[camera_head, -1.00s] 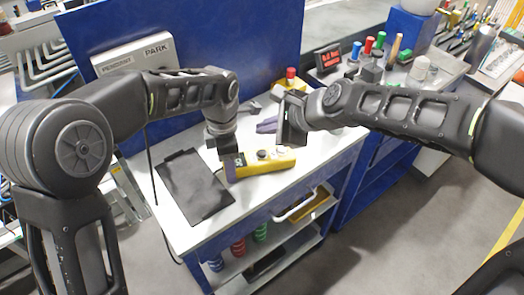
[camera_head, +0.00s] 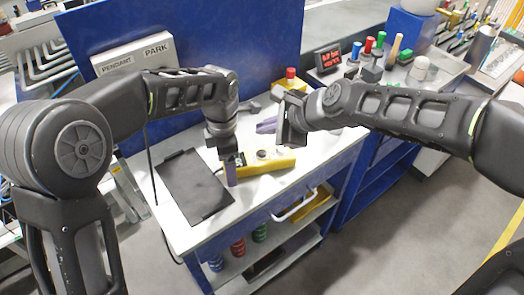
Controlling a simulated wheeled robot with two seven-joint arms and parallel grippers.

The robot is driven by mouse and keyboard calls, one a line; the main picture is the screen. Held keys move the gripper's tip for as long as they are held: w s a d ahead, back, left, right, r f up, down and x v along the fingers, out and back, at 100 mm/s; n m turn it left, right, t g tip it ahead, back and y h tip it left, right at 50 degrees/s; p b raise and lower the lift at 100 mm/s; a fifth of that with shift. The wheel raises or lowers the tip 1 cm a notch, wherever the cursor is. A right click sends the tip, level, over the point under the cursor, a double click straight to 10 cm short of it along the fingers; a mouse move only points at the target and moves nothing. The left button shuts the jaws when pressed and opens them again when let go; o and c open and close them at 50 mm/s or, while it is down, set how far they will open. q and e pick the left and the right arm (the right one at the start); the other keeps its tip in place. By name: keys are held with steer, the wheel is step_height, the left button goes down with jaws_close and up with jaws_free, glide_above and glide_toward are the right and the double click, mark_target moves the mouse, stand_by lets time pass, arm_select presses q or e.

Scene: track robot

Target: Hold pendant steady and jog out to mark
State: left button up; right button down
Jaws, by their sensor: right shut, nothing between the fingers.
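The yellow pendant (camera_head: 270,165) lies on the white bench top, with dark and pale round buttons on its upper face. My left gripper (camera_head: 231,176) points down at the pendant's left end, and its purple fingers cover part of that end. I cannot tell whether they grip it or only stand against it. My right gripper (camera_head: 266,126) is shut and empty, its purple fingers pointing left above the bench behind the pendant. No mark that I can identify shows.
A black pad (camera_head: 193,187) lies left of the pendant. A sign reading PENDANT PARK (camera_head: 133,55) is on the blue back panel. A red digital display (camera_head: 328,58) and several coloured pegs stand at the right. A red-topped yellow block (camera_head: 290,80) stands behind.

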arm_select(q)
step_height(320, 180, up, 12)
stand_by(0.4)
steer(key=shift+f, duration=0.15)
stand_by(0.3)
